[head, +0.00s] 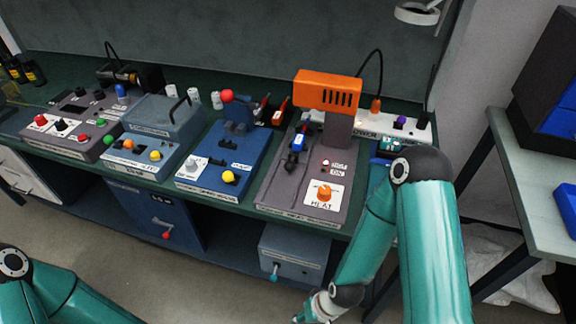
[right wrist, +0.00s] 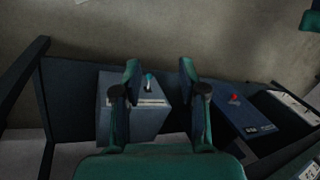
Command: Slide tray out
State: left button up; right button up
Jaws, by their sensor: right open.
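I cannot make out a tray for certain. The grey heat station (head: 262,204) on the bench has an orange heater head (head: 327,88), an orange knob and a dark blue block on a slotted track. Below the bench is a grey box (head: 283,250) with a teal-tipped lever (head: 275,272); the box (right wrist: 122,122) and lever (right wrist: 149,82) also show in the right wrist view. My right gripper (right wrist: 160,72) is open, its fingers apart with the lever seen between them; contact cannot be told.
A blue cabinet (head: 150,212) with a red-knobbed lever stands under the bench, left of the grey box. Several control stations line the green bench top. A side table (head: 537,192) stands at right. The floor in front is clear.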

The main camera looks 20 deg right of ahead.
jog(key=shift+o, duration=1.5)
jog(key=shift+a, duration=0.2)
notch_tip(320, 180, up, 26)
jog(key=r+n+t+h+p, duration=0.15)
jog(key=n+t+h, duration=0.95)
jog(key=n, duration=2.4)
send_over(288, 168)
jog(key=s+a, duration=0.3)
jog(key=s, duration=0.3)
jog(key=s+a, duration=0.4)
jog(key=s, duration=0.3)
jog(key=f, duration=0.1)
jog(key=shift+t+y, duration=0.3)
jog(key=shift+y, duration=0.1)
jog(key=p+x, duration=0.3)
jog(key=x, duration=1.3)
jog(key=shift+w+d+f, duration=0.15)
jog(key=shift+d+f, duration=0.05)
jog(key=shift+d, duration=0.15)
